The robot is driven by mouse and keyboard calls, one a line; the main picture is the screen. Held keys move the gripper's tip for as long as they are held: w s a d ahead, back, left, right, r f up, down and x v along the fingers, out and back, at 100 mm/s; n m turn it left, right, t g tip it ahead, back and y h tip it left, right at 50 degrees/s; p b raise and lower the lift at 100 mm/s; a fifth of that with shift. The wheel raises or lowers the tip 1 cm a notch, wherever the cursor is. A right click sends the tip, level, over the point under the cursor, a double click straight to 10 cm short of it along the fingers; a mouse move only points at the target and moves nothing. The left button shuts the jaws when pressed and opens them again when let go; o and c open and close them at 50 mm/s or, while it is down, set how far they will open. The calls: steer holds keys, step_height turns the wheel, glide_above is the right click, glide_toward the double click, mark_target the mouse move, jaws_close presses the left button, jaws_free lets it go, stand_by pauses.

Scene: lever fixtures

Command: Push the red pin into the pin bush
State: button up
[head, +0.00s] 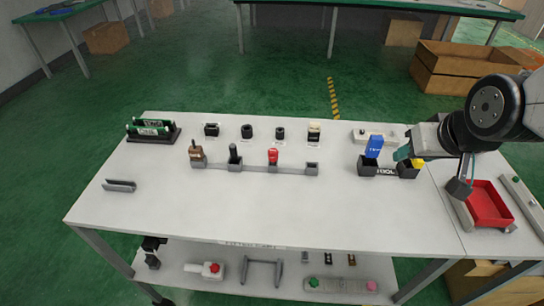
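The red pin (273,155) stands upright in a small grey holder in a row of fixtures at the middle of the white table. An empty-looking grey block (312,168) ends that row on the right. I cannot tell which part is the pin bush.
A brown-topped piece (196,153) and a black handle (234,154) stand left of the red pin. Several small fixtures line the back. A blue block (374,146) stands in a black holder; a red tray (487,204) lies far right. The table's front is mostly clear.

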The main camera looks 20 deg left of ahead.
steer(key=w+a+f+n+t+y, duration=0.1)
steer(key=w+a+f+y, duration=0.15)
steer(key=a, duration=0.55)
steer(key=w+a+f+n+t+y, duration=0.1)
steer(key=w+a+f+n, duration=0.2)
steer(key=a, duration=0.4)
steer(key=n+t+y, duration=0.1)
steer(key=t+y, duration=0.1)
steer(key=y, duration=0.1)
glide_toward(271, 153)
steer(key=w+f, duration=0.1)
steer(key=w+a, duration=0.1)
steer(key=w+f, duration=0.1)
steer(key=w, duration=0.1)
steer(key=shift+a+f, duration=0.35)
steer(key=shift+a, duration=0.05)
steer(key=shift+w+a+f+y, duration=0.1)
steer(key=shift+a+f+y, duration=0.15)
steer(key=shift+a, duration=0.1)
steer(key=x, duration=0.7)
steer(key=shift+w+f, duration=0.1)
steer(key=shift+f, duration=0.15)
steer(key=c, duration=1.1)
